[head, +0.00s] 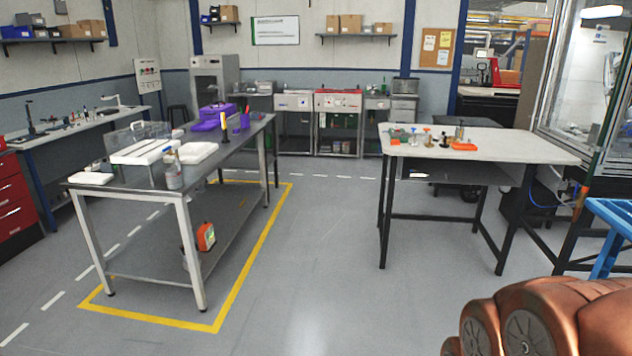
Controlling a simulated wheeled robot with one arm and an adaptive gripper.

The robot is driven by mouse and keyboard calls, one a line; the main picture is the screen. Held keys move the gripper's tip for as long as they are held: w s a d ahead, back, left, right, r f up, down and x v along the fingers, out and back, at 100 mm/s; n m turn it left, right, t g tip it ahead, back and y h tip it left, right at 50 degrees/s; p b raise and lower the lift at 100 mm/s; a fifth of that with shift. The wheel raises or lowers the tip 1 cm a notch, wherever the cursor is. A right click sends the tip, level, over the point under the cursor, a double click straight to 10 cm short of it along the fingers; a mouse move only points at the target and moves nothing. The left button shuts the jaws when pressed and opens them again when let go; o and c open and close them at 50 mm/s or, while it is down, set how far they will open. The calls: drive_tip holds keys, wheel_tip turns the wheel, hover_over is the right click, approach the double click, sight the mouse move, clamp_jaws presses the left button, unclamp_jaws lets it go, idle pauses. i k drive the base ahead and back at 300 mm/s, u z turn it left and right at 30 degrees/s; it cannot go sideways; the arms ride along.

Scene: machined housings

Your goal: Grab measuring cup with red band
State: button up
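I cannot make out a measuring cup with a red band for certain in the head view. Small items stand on the white-topped table (510,148) at the right. Among them are a flat orange-red piece (464,146), a small brownish upright piece (459,132) and a green piece (400,136). They are too small to tell apart well. My gripper is not in view.
A steel bench (222,156) at the left holds white trays, a clear bottle (172,172) and a purple case (215,115). An orange container (205,237) sits on its lower shelf. Yellow tape marks the floor around it. The grey floor (320,260) between the tables is clear.

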sight(345, 145)
drive_tip(key=i, duration=9.55)
drive_tip(key=z, duration=1.45)
drive_tip(key=i, duration=2)
